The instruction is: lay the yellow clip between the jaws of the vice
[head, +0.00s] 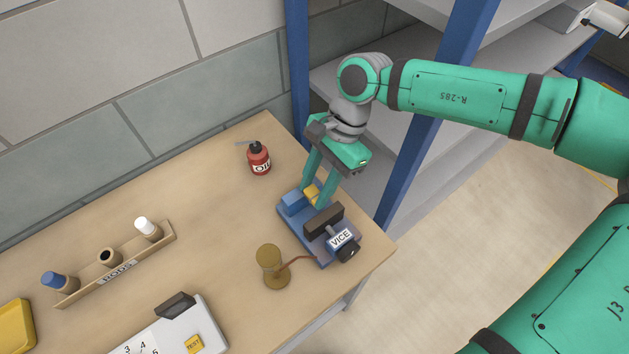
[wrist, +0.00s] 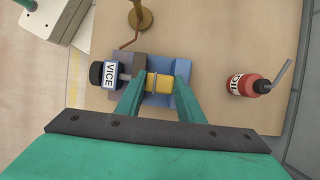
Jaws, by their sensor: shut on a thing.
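The vice (head: 318,247) stands near the table's right corner in the head view, with a blue jaw (head: 292,204), a dark brown jaw (head: 323,219) and a white VICE label. It also shows in the wrist view (wrist: 109,75). My gripper (head: 313,194) points down over the vice and is shut on the yellow clip (head: 311,191). In the wrist view the clip (wrist: 159,84) sits between my two green fingertips, over the gap between the jaws. I cannot tell whether the clip touches the vice bed. The fingers hide part of the jaws.
A red oil can (head: 259,158) stands behind the vice. A brass-coloured stand (head: 271,267) with a reddish arm is close in front of it. A wooden rack (head: 118,264), a white test device (head: 170,335) and a yellow tray (head: 15,327) lie further left. The table's middle is clear.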

